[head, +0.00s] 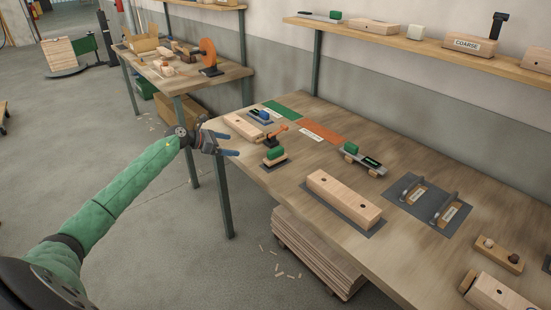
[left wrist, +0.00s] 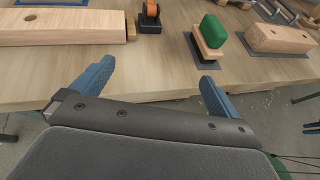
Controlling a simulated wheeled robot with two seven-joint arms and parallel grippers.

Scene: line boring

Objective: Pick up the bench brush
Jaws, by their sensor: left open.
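A small piece with a rounded green top on a pale wooden body (head: 274,156) looks like the bench brush, though I cannot make out bristles. It sits on a dark mat near the bench's left edge. In the left wrist view the green-topped piece (left wrist: 215,31) stands beyond the right finger, apart from it. My left gripper (head: 230,145) is open and empty, just off the bench's left edge, to the left of this piece. Its two blue fingers also show in the left wrist view (left wrist: 155,85).
An orange tool (head: 278,134) stands close behind the green-topped piece. A wooden block (head: 243,127) lies farther back, and a long wooden block (head: 343,196) lies nearer on a dark mat. Another green-topped tool (head: 352,149) is to the right. Bare bench top (head: 305,165) lies between.

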